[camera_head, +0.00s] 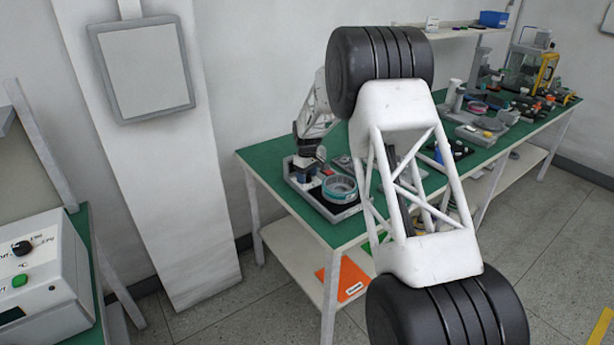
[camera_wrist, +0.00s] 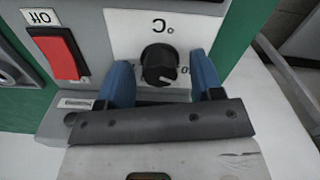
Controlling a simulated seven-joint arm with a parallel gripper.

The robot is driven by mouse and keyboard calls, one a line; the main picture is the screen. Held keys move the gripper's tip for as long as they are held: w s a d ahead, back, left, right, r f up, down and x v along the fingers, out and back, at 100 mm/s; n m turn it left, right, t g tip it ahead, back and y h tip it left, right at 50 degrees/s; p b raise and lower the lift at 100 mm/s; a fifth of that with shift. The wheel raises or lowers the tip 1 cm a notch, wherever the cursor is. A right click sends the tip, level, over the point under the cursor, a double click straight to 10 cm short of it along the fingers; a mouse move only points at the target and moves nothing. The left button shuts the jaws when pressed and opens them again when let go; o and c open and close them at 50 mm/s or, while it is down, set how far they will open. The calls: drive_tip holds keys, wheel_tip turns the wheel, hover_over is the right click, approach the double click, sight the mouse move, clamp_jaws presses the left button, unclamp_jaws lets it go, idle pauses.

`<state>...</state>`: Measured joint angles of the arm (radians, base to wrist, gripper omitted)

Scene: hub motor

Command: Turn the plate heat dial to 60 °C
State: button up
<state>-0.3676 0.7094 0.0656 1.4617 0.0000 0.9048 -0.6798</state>
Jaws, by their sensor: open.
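The plate heat dial (camera_wrist: 159,65) is a small black knob on a white panel (camera_wrist: 130,25) marked °C, seen upside down in the wrist view. A pale pointer mark shows at its lower right. My gripper (camera_wrist: 162,72) has its two blue fingers apart, one on each side of the dial, with visible gaps on both sides. The right finger partly covers the scale printing, so its numbers cannot be read. In the head view my gripper (camera_head: 306,168) is low over the device at the near left end of the green bench; the dial cannot be made out there.
A red rocker switch (camera_wrist: 58,54) marked Off sits left of the dial. Other equipment fills the bench further right. A white control box (camera_head: 45,275) stands at lower left.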

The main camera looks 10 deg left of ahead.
drive_tip(key=shift+f, duration=0.1)
drive_tip(key=shift+c, duration=0.2)
drive_tip(key=c, duration=0.9)
